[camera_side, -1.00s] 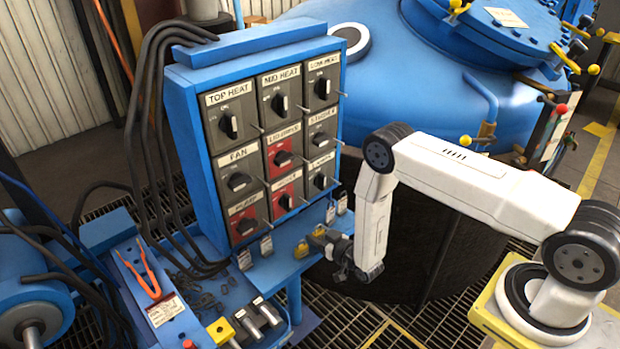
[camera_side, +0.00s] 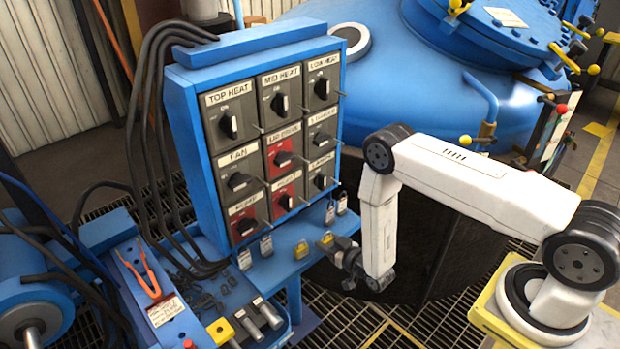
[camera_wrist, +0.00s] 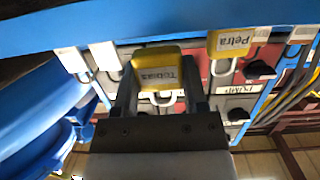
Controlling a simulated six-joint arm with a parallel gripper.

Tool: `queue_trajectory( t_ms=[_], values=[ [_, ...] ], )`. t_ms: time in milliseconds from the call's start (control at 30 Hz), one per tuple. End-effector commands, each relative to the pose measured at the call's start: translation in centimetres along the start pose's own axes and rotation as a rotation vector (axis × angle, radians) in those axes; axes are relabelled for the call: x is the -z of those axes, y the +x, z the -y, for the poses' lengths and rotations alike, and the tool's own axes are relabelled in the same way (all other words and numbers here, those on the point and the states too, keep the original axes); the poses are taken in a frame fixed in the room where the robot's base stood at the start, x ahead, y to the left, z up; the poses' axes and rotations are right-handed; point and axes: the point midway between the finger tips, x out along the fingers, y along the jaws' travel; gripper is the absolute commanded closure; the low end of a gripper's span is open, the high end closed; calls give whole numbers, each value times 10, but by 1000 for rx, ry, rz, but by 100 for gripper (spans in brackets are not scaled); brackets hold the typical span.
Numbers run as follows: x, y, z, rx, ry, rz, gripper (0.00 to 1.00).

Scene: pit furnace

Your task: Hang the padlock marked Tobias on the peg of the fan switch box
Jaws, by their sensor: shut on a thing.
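My gripper (camera_side: 342,251) is shut on the yellow padlock marked Tobias (camera_wrist: 158,72), which sits between the two fingers in the wrist view. Its label faces the wrist camera and its shackle shows below the body there. In the side view the held padlock (camera_side: 326,240) is at the shelf's right side, below the switch panel. The fan switch box (camera_side: 238,175) is in the panel's left column, middle row, up and left of my gripper. Its thin peg (camera_side: 262,182) sticks out by its right edge.
A second yellow padlock, marked Petra (camera_wrist: 232,42), is on the blue shelf (camera_side: 284,262), left of my gripper in the side view (camera_side: 301,249). Several grey padlocks with white labels (camera_side: 266,246) line the shelf. Other switch boxes with protruding pegs surround the fan box.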

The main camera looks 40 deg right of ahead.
Motion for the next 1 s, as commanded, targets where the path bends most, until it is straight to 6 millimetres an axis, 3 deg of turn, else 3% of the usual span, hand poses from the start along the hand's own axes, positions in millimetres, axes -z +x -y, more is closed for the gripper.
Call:
queue_trajectory(
  t_ms=[1000],
  values=[
    [-5, -34, -1, 0, 0, 0, 94]
  ],
)
